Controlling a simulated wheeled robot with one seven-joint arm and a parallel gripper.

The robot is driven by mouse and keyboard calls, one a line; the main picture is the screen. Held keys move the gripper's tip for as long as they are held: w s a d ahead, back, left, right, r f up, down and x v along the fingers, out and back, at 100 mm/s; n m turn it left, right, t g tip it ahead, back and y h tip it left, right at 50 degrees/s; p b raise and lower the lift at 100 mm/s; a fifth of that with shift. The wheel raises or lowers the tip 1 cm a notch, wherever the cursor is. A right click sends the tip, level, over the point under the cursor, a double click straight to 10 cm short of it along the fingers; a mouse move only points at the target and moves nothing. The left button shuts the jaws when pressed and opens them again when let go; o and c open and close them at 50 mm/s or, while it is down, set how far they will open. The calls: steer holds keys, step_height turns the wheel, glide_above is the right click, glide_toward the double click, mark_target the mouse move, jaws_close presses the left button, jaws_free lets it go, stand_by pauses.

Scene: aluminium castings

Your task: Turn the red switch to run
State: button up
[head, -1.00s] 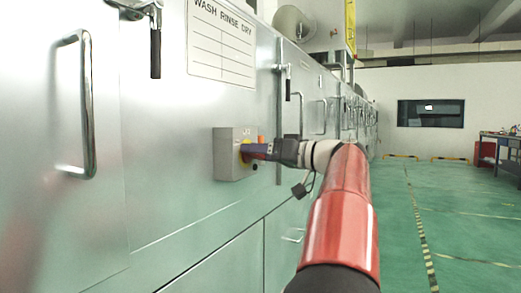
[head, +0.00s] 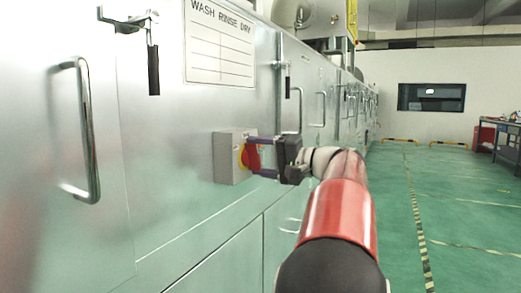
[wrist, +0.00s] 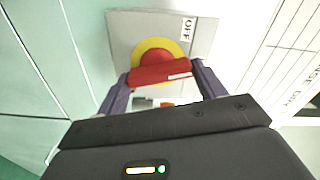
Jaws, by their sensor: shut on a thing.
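The red switch (head: 251,156) is a red handle on a yellow disc, on the face of a small grey box (head: 226,158) on the machine's wall. In the wrist view the red handle (wrist: 160,72) lies crosswise between my two purple-grey fingers, with a pale mark near its right end. My gripper (head: 255,157) is shut on the handle's ends, one finger above the other in the head view. An "OFF" label (wrist: 187,28) shows on the box beside the yellow disc. Other labels near the handle are hidden or too small to read.
Metal machine panels with a long door handle (head: 87,130) and latches line the left. A "WASH RINSE DRY" sign (head: 219,45) hangs above the box. Open green floor (head: 460,210) lies to the right, with a workbench (head: 507,142) farther back.

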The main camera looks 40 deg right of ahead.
steer(key=shift+m+p, duration=0.95)
steer(key=shift+m, duration=0.65)
steer(key=o, duration=1)
steer(key=v, duration=0.7)
steer(key=shift+s+d+f+b, duration=0.1)
steer(key=shift+s+d+b, duration=0.1)
steer(key=shift+s+b, duration=0.15)
